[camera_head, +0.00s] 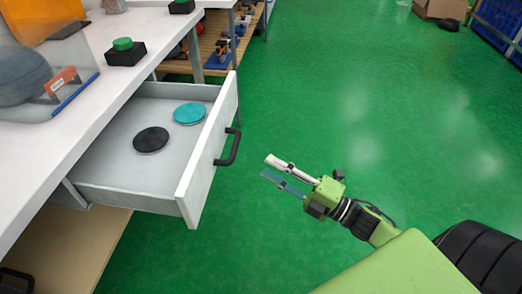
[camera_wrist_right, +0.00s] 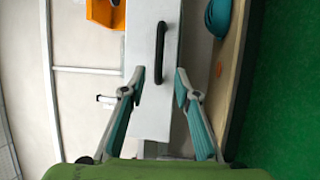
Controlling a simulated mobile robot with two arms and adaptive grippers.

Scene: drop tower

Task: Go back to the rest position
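My right gripper (camera_head: 268,167) hangs over the green floor, to the right of the open drawer (camera_head: 99,183). It is open and empty, with a gap between its fingers. In the right wrist view the two fingertips of my right gripper (camera_wrist_right: 160,76) are spread apart, with the drawer's black handle (camera_wrist_right: 160,52) beyond them. In the head view the handle (camera_head: 229,147) is clear of the fingers. My left gripper is in neither view.
The drawer holds a black disc (camera_head: 151,140) and a teal disc (camera_head: 189,113). The white counter (camera_head: 82,110) carries a green button on a black box (camera_head: 125,52). A wooden shelf (camera_head: 207,42) with tools stands behind. The green floor (camera_head: 350,110) at right is clear.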

